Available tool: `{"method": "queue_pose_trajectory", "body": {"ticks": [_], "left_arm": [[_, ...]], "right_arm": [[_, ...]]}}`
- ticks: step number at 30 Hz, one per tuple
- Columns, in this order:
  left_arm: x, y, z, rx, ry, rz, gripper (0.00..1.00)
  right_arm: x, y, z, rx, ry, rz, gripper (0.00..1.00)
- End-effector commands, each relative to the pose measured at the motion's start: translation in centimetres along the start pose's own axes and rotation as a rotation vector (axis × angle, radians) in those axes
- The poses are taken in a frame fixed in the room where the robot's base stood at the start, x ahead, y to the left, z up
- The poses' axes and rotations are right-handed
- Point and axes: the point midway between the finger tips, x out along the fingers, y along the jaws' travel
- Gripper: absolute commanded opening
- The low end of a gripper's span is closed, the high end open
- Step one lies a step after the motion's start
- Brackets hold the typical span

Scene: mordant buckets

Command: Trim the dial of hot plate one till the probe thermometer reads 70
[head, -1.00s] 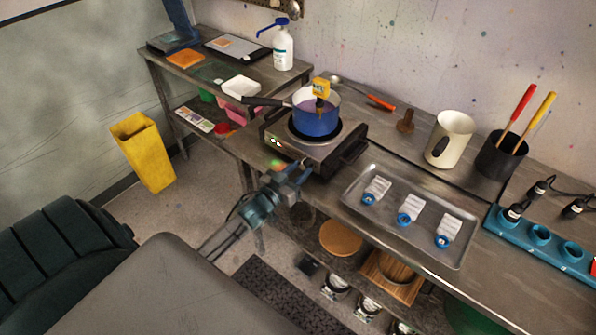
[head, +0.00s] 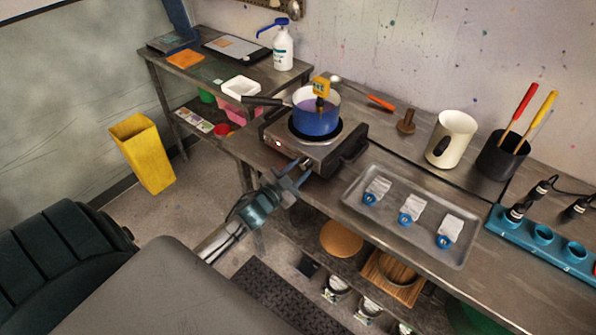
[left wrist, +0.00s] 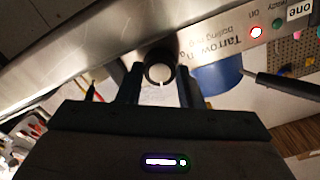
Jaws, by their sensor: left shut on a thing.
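Hot plate one (head: 340,150) stands on the steel bench, with a blue pot (head: 316,119) of dark purple liquid on top. The yellow probe thermometer (head: 321,86) stands at the pot; its reading is too small to make out. In the left wrist view, the dark round dial (left wrist: 160,64) has a pale mark on its lower edge. My left gripper (head: 297,171) is at the plate's front panel. In the left wrist view, its two fingers (left wrist: 160,84) are on either side of the dial, shut on it. My right gripper is not in view.
The panel has a lit red lamp (left wrist: 256,32), a green lamp (left wrist: 278,24) and a "one" label (left wrist: 299,11). A grey tray (head: 352,203) with several labelled items lies right of the plate. The pot's black handle (head: 262,101) points left. A yellow bin (head: 143,153) stands on the floor.

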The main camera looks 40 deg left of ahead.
Motion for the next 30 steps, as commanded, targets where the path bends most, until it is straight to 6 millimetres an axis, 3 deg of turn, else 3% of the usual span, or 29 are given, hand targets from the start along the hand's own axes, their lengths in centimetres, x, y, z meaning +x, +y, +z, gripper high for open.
{"method": "queue_pose_trajectory", "body": {"ticks": [12, 13, 15, 16, 25, 30], "left_arm": [[-0.1, 0.1, 0.1, 0.007, -0.003, 0.001, 0.10], [-0.1, 0.1, 0.1, 0.007, -0.003, 0.001, 0.39], [-0.1, 0.1, 0.1, 0.007, -0.002, 0.000, 0.52], [0.0, 0.0, 0.1, 0.007, -0.002, 0.000, 0.55], [-0.1, 0.1, 0.1, 0.007, -0.001, 0.000, 0.55], [-0.5, 0.1, 0.5, 0.009, -0.001, -0.001, 0.55]], "right_arm": [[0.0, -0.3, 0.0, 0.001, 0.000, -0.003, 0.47], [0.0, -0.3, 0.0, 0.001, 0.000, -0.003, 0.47], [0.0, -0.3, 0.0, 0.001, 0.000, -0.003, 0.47], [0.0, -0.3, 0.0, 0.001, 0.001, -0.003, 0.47], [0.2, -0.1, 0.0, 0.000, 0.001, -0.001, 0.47], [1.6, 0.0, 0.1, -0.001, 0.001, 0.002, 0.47]]}}
